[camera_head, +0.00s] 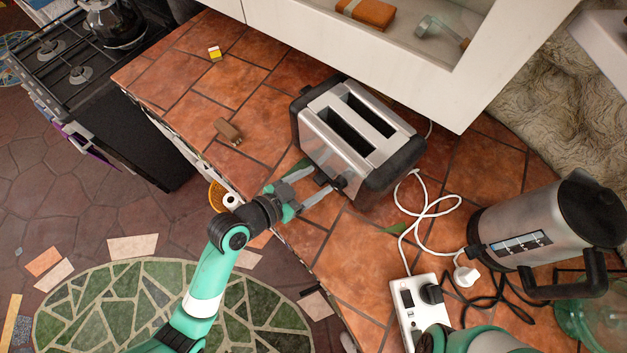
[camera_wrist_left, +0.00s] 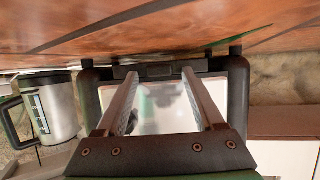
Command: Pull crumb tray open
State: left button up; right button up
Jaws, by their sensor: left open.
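A silver and black toaster (camera_head: 322,97) with two slots stands on the tiled counter. My left gripper (camera_head: 318,178) is open, at the toaster's near end, low by its base. In the left wrist view, which looks upside down, the toaster's shiny end panel (camera_wrist_left: 160,112) lies beyond the two spread fingers (camera_wrist_left: 159,76). A dark strip that looks like the crumb tray's front (camera_wrist_left: 160,71) shows at the toaster's base, between the fingertips. I cannot tell whether the fingers touch it. In the head view the tray is hidden. My right gripper is out of view.
A steel kettle (camera_head: 530,225) and a white power strip (camera_head: 408,315) with cables stand right of the toaster. A small brown block (camera_head: 228,131) and a yellow-white block (camera_head: 215,54) lie left on the counter. A white cabinet (camera_head: 400,60) overhangs behind.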

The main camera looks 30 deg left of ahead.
pick_arm(q)
grip_shut()
dwell(1.3)
